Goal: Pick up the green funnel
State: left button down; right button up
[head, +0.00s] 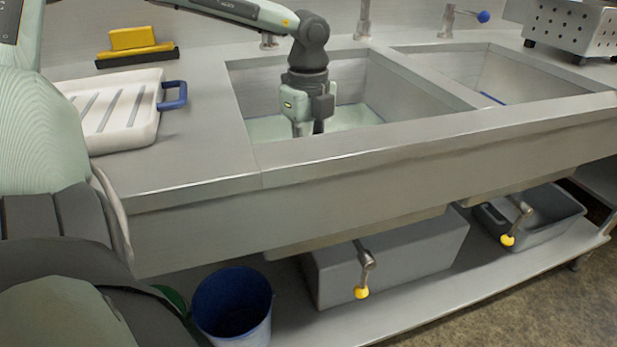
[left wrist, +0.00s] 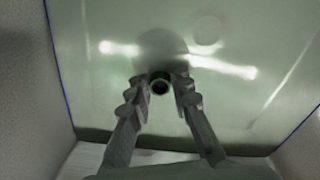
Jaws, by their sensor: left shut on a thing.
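My left gripper (head: 308,127) reaches down into the left sink basin (head: 243,88), fingers pointing down. In the left wrist view its two fingers (left wrist: 161,86) are closed around a small dark green ring with a dark hole (left wrist: 160,83). This looks like the narrow end of the green funnel. The rest of the funnel cannot be made out, and in the head view it is hidden by the gripper and the sink's front wall. Pale green liquid or floor fills the basin below. My right gripper is not in view.
The sink's front rim (head: 400,131) and side walls surround the gripper. The right basin (head: 525,78) looks nearly empty. A blue bucket (head: 232,306) stands below.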

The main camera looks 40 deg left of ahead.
pick_arm(q)
jog(key=shift+r, duration=0.15)
